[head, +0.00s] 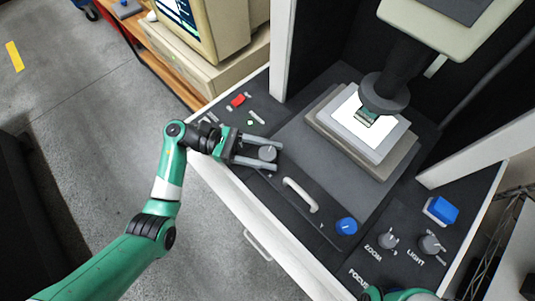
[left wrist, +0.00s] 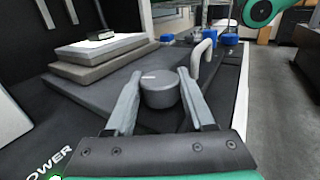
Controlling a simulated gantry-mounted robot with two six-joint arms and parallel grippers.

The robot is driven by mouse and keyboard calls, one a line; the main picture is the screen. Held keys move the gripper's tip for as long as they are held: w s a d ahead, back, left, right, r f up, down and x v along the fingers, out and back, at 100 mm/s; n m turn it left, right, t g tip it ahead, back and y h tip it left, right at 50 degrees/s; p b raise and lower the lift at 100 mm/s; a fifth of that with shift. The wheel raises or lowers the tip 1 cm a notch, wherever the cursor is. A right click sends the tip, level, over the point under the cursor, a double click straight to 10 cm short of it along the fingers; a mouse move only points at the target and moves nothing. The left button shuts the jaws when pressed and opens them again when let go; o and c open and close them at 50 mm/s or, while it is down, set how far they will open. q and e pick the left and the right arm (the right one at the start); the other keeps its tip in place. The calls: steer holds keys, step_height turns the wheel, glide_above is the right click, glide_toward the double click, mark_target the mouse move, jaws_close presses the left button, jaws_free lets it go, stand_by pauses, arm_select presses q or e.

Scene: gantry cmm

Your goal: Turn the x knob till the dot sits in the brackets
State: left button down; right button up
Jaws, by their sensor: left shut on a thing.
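The x knob (head: 267,153) is a short grey cylinder on the dark panel at the left front of the machine. In the left wrist view the knob (left wrist: 160,93) has a pale mark on its top. My left gripper (head: 278,157) is shut on it, one finger on each side; the fingers also show in the left wrist view (left wrist: 159,75). A monitor screen (head: 177,12) is cut off at the top left; I cannot make out the dot or brackets. My right gripper is out of view; only a green bit of that arm shows at the bottom.
A pale curved handle (head: 300,195) and a blue knob marked Y (head: 346,226) are right of the x knob. The stage plates (head: 375,150) lie behind, under the lens. Zoom (head: 388,240) and light (head: 430,244) knobs and a blue button (head: 442,210) are at the right. A red switch (head: 238,100) is behind my left gripper.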

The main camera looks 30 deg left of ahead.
arm_select(q)
steer(key=shift+c, duration=1.3)
jaws_free()
steer(key=shift+a, duration=0.1)
steer(key=b+v, duration=0.1)
steer(key=v, duration=1)
steer(key=shift+s+a, duration=0.1)
steer(key=shift+a, duration=0.15)
